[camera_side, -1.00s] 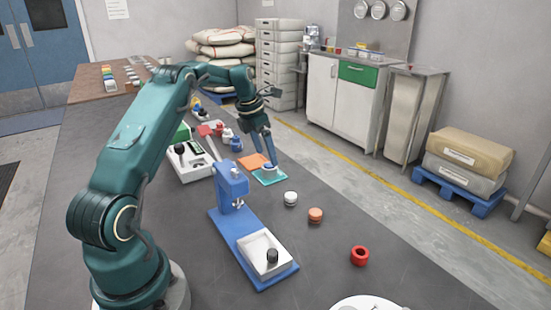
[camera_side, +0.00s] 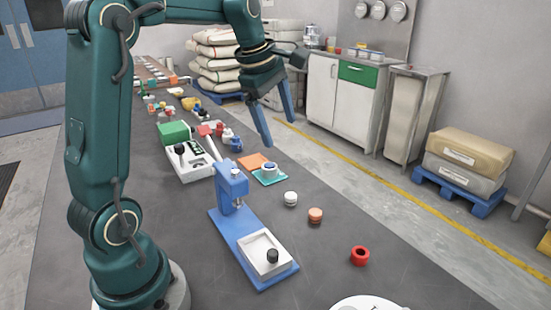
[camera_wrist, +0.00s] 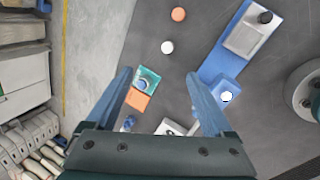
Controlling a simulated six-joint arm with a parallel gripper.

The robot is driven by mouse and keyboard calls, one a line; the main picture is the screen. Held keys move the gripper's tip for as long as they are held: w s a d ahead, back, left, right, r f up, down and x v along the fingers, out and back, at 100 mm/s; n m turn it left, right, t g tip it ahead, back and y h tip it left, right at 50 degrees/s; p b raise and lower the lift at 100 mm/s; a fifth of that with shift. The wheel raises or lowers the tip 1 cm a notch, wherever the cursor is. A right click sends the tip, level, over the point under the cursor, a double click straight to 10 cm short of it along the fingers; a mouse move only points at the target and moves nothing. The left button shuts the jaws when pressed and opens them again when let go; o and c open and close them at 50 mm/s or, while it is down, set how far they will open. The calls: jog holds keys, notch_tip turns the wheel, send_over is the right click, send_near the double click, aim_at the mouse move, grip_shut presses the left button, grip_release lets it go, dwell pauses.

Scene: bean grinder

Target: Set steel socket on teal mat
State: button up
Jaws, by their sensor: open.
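The teal mat (camera_side: 269,181) lies on the dark table beside an orange mat. A small round grey-blue piece, which looks like the steel socket (camera_side: 270,169), stands on it. In the wrist view the socket (camera_wrist: 142,84) sits within the teal mat (camera_wrist: 152,73), apart from the fingers. My gripper (camera_side: 279,132) is open and empty, raised above and behind the mat in the side view. In the wrist view the blue fingers of my gripper (camera_wrist: 160,76) are spread wide with nothing between them.
The orange mat (camera_side: 251,161) adjoins the teal one. A blue press-like stand (camera_side: 233,190) with a white tray is in front. White (camera_side: 290,199), orange (camera_side: 315,215) and red (camera_side: 360,256) round pieces stand to the right. A white tray box (camera_side: 190,168) stands left.

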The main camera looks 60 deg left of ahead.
jog(key=s+d+f+m+t, duration=0.1)
jog(key=s+d+f+m, duration=0.1)
jog(key=s+d+m, duration=0.4)
jog(key=s+d+f+m, duration=0.2)
jog(key=s+d+m, duration=0.5)
jog(key=m, duration=0.8)
jog(key=s, duration=0.3)
jog(key=shift+f+m+t, duration=0.2)
jog(key=shift+m+t, duration=0.2)
